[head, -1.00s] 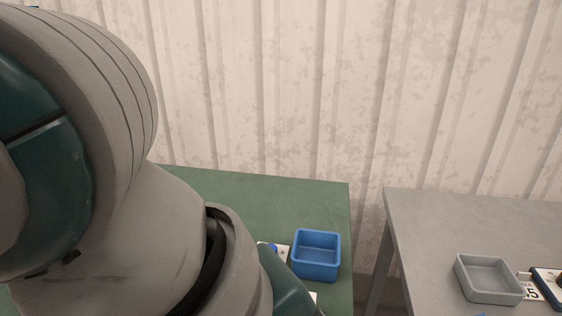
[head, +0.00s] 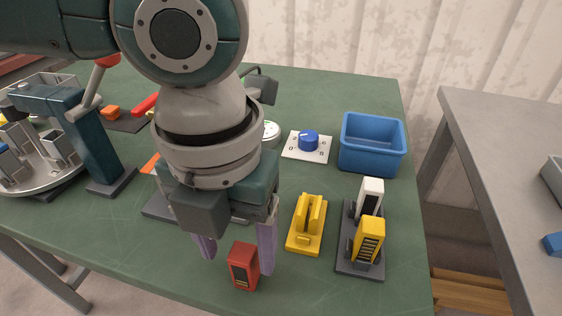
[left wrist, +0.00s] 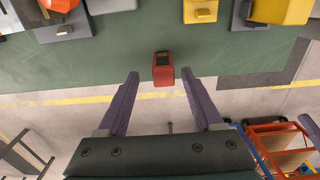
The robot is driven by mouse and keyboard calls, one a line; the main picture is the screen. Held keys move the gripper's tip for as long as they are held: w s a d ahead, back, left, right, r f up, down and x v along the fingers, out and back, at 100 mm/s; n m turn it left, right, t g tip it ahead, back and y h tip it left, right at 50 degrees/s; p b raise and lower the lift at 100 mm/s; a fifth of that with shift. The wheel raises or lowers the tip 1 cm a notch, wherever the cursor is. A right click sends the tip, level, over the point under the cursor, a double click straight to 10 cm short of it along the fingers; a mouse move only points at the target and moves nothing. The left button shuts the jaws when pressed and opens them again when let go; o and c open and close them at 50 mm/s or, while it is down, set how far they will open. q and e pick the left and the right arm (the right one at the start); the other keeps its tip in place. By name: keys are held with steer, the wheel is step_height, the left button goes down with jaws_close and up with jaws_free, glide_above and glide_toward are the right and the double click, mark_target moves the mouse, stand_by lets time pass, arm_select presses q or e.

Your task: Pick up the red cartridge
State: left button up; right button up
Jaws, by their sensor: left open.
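A yellow holder (head: 307,224) stands right of the gripper. A dark stand holds a white cartridge (head: 370,197) and a yellow cartridge (head: 368,241). A blue bin (head: 372,145) and a blue knob (head: 308,140) are behind. A round machine (head: 40,165) stands left. A grey table (head: 500,140) is right.

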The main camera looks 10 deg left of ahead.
mark_target(245, 267)
arm_select(q)
steer(key=f, duration=0.4)
steer(key=shift+w+d+f, duration=0.1)
steer(key=shift+d+f, duration=0.05)
steer(key=shift+d, duration=0.1)
jaws_close()
